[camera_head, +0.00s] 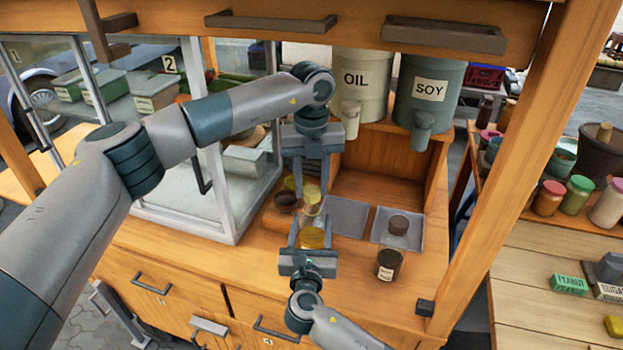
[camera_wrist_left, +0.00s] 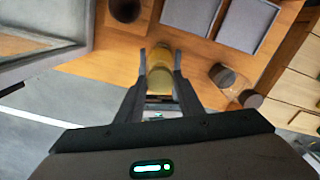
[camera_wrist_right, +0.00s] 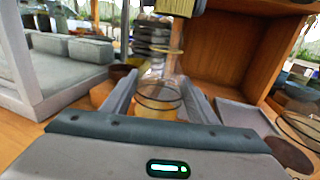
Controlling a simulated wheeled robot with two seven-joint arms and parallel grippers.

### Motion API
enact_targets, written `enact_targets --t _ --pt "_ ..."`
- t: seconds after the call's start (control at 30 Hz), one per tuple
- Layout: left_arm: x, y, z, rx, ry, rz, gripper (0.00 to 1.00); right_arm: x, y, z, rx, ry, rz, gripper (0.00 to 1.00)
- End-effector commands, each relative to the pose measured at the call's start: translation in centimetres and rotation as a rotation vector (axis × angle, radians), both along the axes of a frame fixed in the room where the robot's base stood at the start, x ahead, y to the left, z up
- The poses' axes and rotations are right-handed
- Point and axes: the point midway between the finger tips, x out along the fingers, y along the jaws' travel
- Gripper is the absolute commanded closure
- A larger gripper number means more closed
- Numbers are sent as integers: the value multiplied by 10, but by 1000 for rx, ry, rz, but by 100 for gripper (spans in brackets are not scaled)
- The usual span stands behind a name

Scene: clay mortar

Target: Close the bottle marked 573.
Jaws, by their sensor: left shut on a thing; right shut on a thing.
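A clear bottle (camera_head: 312,237) with amber contents is upright near the counter's front edge. My right gripper (camera_head: 311,228) is shut on its body from the front; the bottle also shows between those fingers in the right wrist view (camera_wrist_right: 160,97). My left gripper (camera_head: 311,183) points down from above, shut on a yellow cap (camera_head: 311,193) at the bottle's top. The yellow cap also shows between the fingers in the left wrist view (camera_wrist_left: 160,82). I cannot tell whether cap and neck touch. The marking 573 is not readable.
A dark labelled jar (camera_head: 388,265) stands right of the bottle. A brown bowl (camera_head: 285,201) is at left, beside the glass case (camera_head: 215,200). OIL (camera_head: 373,82) and SOY (camera_head: 431,92) dispensers stand above.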

Motion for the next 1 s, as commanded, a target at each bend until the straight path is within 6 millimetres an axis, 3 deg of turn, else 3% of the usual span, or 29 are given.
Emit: enact_targets --t 0.63,1.0 --pt "0 0 -1 0 0 0 86 0 0 -1 -1 1 0 87" --pt "0 0 -16 -1 1 5 86 0 0 -1 -1 1 0 87"
